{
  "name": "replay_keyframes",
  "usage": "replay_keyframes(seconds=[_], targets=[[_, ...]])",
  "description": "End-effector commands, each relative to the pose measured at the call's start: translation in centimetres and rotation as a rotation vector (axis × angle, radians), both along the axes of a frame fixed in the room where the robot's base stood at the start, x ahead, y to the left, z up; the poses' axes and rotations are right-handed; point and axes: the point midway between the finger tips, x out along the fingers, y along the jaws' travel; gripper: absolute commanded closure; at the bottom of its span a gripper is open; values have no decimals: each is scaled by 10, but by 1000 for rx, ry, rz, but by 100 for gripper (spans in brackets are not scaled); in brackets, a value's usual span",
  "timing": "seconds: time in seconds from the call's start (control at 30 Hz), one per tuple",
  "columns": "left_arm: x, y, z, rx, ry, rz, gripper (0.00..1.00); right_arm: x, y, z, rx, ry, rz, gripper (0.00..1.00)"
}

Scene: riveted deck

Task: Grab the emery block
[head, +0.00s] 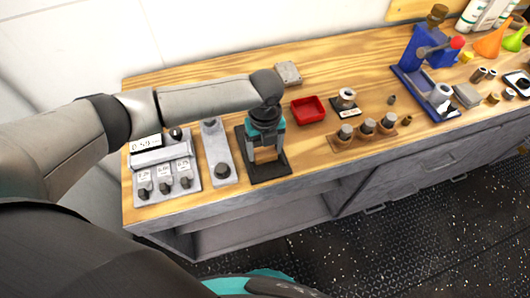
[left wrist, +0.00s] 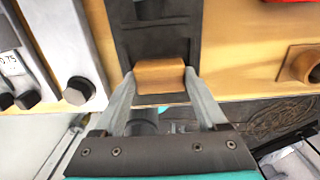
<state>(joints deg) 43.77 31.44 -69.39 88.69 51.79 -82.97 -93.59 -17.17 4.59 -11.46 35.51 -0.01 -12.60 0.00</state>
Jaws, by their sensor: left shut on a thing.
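The emery block, an orange-brown block (left wrist: 160,76), sits between the two fingertips of my left gripper (left wrist: 160,88) in the left wrist view. Both fingers touch its sides, so the gripper is shut on it. In the head view my left gripper (head: 266,149) points down over a dark plate (head: 271,173) on the bench, with the block (head: 266,155) showing between the fingers. The dark plate also shows behind the block in the left wrist view (left wrist: 125,42). I cannot tell whether the block touches the plate. My right gripper is not in view.
Left of the plate are a grey bar with a knob (head: 217,150) and a grey gauge set (head: 165,170). Right are a red tray (head: 308,110), a wooden holder with several capped pieces (head: 365,134) and a blue press (head: 418,60). A grey block (head: 288,73) lies behind.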

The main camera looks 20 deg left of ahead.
Motion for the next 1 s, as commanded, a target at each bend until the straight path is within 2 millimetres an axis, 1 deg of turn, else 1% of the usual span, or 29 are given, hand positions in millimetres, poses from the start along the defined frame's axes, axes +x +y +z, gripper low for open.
replay_keyframes(seconds=[0.03,0.1,0.37,0.47,0.57,0.67,0.77,1.0], targets=[[0,0,0,0,0,0,76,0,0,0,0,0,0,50],[0,0,0,0,-1,0,83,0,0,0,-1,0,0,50],[1,0,2,0,-1,0,83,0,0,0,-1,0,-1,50],[1,0,7,-2,-3,0,83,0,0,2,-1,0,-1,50],[1,0,18,-1,-3,1,83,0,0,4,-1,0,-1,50],[1,0,36,-2,-5,-1,83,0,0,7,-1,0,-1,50],[2,0,60,-2,-6,-1,83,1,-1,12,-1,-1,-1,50],[2,0,132,-1,-7,-1,83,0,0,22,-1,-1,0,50]])
